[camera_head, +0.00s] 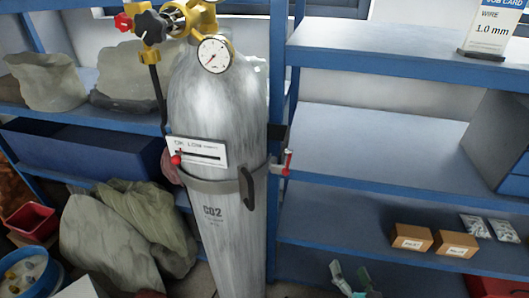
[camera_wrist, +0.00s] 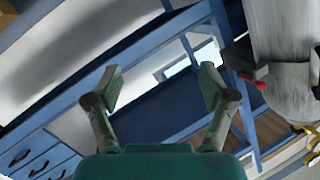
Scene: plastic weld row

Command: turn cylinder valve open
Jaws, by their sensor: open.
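The grey CO2 cylinder (camera_head: 215,130) stands upright in the head view, strapped to the blue shelf frame. On its top sits a brass valve and regulator assembly (camera_head: 178,20) with a round dial gauge (camera_head: 214,54). A black lobed knob (camera_head: 152,26) and a smaller red knob (camera_head: 122,22) sit at its left; I cannot tell whether the valve is open. My gripper (camera_head: 350,278) shows only its fingertips at the bottom edge, low and right of the cylinder. In the wrist view my gripper (camera_wrist: 161,88) is open and empty, with the cylinder (camera_wrist: 282,30) beyond it at the upper right.
A strap (camera_head: 225,185) with a black buckle circles the cylinder. A red-handled part (camera_head: 287,163) juts from the shelf post beside it. Blue shelves (camera_head: 380,160) stand right, with small cardboard boxes (camera_head: 411,237). Sacks (camera_head: 105,240) crowd the lower left.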

